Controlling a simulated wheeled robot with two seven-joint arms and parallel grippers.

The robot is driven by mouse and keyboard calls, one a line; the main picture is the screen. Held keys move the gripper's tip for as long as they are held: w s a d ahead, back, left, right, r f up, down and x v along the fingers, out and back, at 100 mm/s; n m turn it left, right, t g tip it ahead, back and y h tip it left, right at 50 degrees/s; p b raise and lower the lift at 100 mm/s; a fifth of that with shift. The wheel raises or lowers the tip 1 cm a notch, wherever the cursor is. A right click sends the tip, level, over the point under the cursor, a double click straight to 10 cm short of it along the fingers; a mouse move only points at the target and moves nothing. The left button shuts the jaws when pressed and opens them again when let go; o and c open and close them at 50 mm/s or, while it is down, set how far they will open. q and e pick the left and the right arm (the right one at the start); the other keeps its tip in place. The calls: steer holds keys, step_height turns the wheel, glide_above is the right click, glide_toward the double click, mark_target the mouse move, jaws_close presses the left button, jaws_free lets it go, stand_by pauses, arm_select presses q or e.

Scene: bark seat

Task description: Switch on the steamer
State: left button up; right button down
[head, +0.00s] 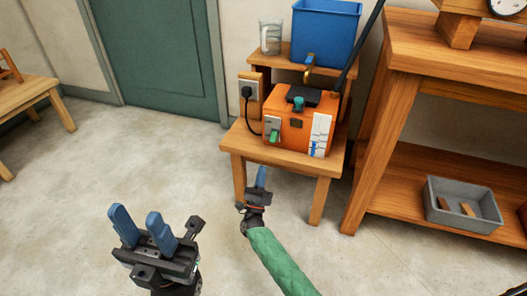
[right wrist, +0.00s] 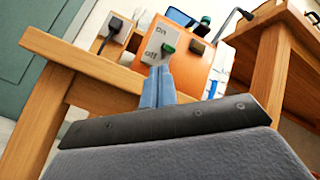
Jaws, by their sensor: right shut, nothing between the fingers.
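The steamer (head: 288,136) is an orange box on a small wooden table. Its front left has a light switch plate (head: 272,125) with a green switch (head: 274,138), low on the plate in the head view. My right gripper (head: 261,176) is shut and empty, in front of the table and below the switch. Its blue fingertips (right wrist: 160,72) appear just below the plate; contact is unclear. My left gripper (head: 138,220) is open and empty, over the floor.
A black plug (head: 248,92) sits in a wall socket beside the steamer, its cord running down. A blue tank (head: 325,33) and clear jug (head: 270,36) stand on a shelf behind. A wooden shelf unit (head: 405,150) stands close at right.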

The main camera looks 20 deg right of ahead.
mark_target(273, 137)
steer(key=shift+s+d+f+m+g+h, duration=0.1)
steer(key=shift+d+f+m+g+h, duration=0.15)
steer(key=shift+m, duration=1.35)
steer(key=shift+d+f+m+g+h, duration=0.1)
steer(key=shift+f+m+g+h, duration=0.2)
steer(key=shift+m, duration=1.3)
steer(key=shift+s+d+f+m+g+h, duration=0.1)
steer(key=shift+d+m+g+h, duration=0.2)
steer(key=shift+m, duration=1.3)
steer(key=shift+a, duration=0.1)
steer(key=b+x, duration=0.1)
steer(key=x, duration=0.9)
steer(key=shift+r, duration=0.1)
